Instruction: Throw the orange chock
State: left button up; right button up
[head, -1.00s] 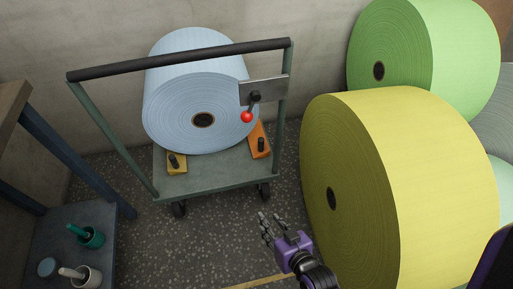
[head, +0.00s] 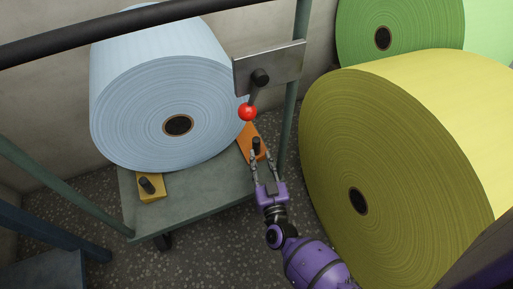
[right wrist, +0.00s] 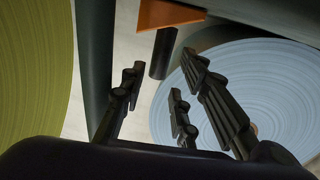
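The orange chock (head: 247,139) lies on the green cart's deck (head: 205,193), against the right side of the light blue roll (head: 170,85). I cannot tell whether a finger touches the handle. My left gripper is not in view.
A red-knobbed lever (head: 247,112) on a metal plate hangs just above the orange chock. A cart post (head: 290,120) and a big yellow roll (head: 345,140) stand close on the right. A yellow chock (head: 150,187) lies at the deck's left.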

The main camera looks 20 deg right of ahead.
aim_at(257, 147)
jog(key=w, duration=0.3)
jog(key=w+b, duration=0.1)
jog(key=w, duration=0.1)
jog(key=shift+w+d, duration=0.1)
jog(key=shift+d, duration=0.3)
grip_shut()
